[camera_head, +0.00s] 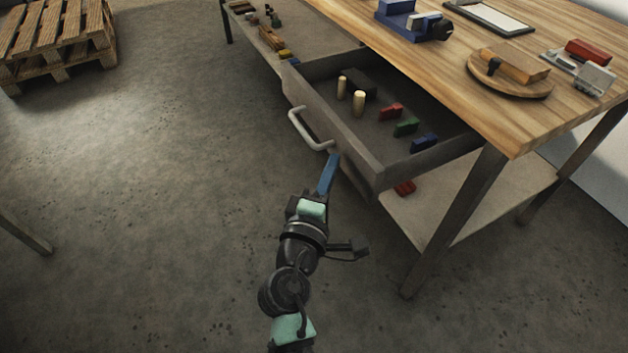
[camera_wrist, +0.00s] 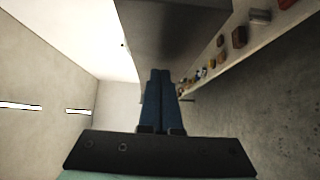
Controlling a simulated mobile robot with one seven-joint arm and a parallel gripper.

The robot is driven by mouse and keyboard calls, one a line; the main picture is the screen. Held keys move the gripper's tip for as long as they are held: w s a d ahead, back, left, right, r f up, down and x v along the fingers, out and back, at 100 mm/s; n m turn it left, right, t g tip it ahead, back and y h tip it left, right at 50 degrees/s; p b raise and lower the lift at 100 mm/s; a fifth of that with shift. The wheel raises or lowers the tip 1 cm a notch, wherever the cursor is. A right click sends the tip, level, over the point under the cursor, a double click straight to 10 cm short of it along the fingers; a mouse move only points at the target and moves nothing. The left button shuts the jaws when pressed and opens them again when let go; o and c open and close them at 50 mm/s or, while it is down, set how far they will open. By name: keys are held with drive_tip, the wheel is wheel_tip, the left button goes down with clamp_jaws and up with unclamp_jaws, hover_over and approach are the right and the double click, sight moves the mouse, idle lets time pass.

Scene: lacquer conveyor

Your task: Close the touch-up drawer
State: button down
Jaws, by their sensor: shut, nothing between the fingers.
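The touch-up drawer (camera_head: 345,143) is a grey drawer standing pulled out from under the wooden workbench top (camera_head: 400,45) in the head view. It has a pale bar handle (camera_head: 309,130) on its front. Two pale cylinders, a dark block and small red, green and blue pieces lie inside. My gripper (camera_head: 333,158) has blue fingers, shut and empty, with the tips at the drawer front just right of the handle. I cannot tell whether they touch it. In the wrist view the shut fingers (camera_wrist: 160,75) point toward a large grey surface (camera_wrist: 170,30), which looks like the drawer.
A lower shelf (camera_head: 430,205) runs under the drawer, with small items on it. A bench leg (camera_head: 455,220) stands to the right. On the top are a round board (camera_head: 510,85), a blue fixture (camera_head: 400,18) and a clipboard. A wooden pallet (camera_head: 55,38) lies far left; the floor between is clear.

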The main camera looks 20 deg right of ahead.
drive_tip(key=shift+d, duration=0.5)
drive_tip(key=shift+d, duration=0.1)
